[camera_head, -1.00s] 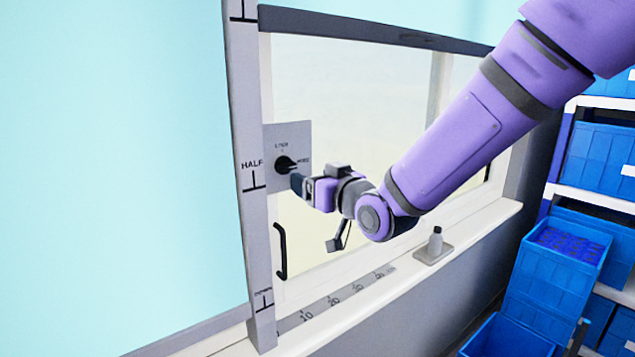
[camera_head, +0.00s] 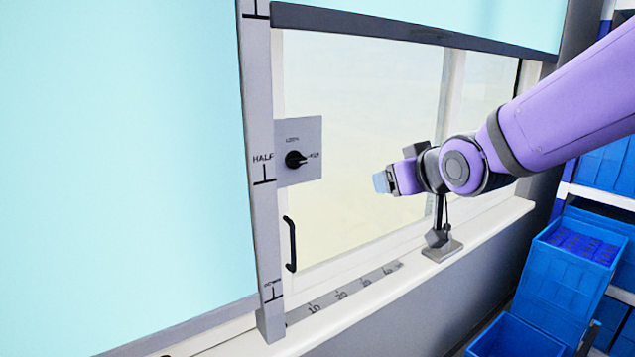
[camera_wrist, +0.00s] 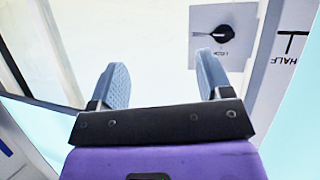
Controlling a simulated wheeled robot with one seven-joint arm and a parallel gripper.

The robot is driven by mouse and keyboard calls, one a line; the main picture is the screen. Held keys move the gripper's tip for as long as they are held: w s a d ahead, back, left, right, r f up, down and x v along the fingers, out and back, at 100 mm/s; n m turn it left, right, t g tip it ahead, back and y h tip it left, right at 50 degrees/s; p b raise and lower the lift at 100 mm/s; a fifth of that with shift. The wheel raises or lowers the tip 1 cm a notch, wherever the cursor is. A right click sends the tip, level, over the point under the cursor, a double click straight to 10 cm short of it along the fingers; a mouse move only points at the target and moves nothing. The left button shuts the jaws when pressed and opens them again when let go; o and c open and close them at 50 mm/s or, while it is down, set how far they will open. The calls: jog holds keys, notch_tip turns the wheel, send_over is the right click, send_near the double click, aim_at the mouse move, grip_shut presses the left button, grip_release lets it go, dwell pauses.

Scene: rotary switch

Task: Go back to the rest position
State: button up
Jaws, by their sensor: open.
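The rotary switch is a black knob (camera_head: 296,159) on a grey square plate (camera_head: 312,137) at the left edge of the window. Its pointer is turned to the right in the head view. My gripper (camera_head: 380,182) is apart from the knob, to its right in the head view. In the wrist view my gripper (camera_wrist: 162,84) shows two blue-grey fingers spread wide with nothing between them. The knob (camera_wrist: 212,33) shows there beyond the right finger, clear of it.
A post (camera_head: 258,120) marked HALF stands left of the plate. A black handle (camera_head: 290,244) is below it. The sill (camera_head: 350,310) has a numbered scale. Blue crates (camera_head: 560,275) stand at the right. The space before the window is free around my gripper.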

jog(key=s+d+m+g+h, duration=0.2)
jog(key=s+d, duration=0.5)
jog(key=s, duration=0.5)
jog(key=s+d+m+g+h, duration=0.2)
jog(key=s+d+g, duration=0.3)
jog(key=s+d, duration=0.3)
jog(key=s, duration=0.4)
jog(key=shift+d+f+m, duration=0.2)
jog(key=shift+d+m, duration=0.1)
jog(key=shift+m, duration=0.1)
